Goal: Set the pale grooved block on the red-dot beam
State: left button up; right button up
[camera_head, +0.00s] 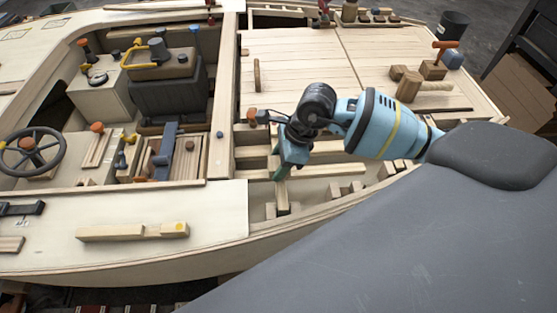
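My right gripper (280,172) reaches in from the right and points down into the open ribbed bay of the hull. Its fingertips are small and partly hidden against the timber, so I cannot tell whether they hold anything. Just below them stands a narrow pale upright piece with a greenish part (282,195); I cannot tell whether it is the grooved block. No red dot is clear on any beam. A pale stepped timber with a yellow dot (132,232) lies on the deck at lower left. My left gripper is not in view.
Left of the bay are a dark steering wheel (32,152), a grey box seat (168,90) and a blue clamp-like tool (166,150). Planked decking (290,65) lies behind the bay, with wooden blocks (408,86) at right. The pale deck around the yellow-dot timber is mostly clear.

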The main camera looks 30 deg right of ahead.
jog(key=o, duration=0.4)
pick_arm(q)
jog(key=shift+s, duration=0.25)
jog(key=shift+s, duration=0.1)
pick_arm(e)
jog(key=shift+r, duration=0.15)
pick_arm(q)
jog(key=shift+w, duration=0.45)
pick_arm(e)
jog(key=v, duration=0.7)
jog(key=shift+d+r, duration=0.1)
jog(key=shift+r, duration=0.15)
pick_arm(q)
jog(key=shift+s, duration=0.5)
pick_arm(e)
jog(key=shift+s, duration=0.1)
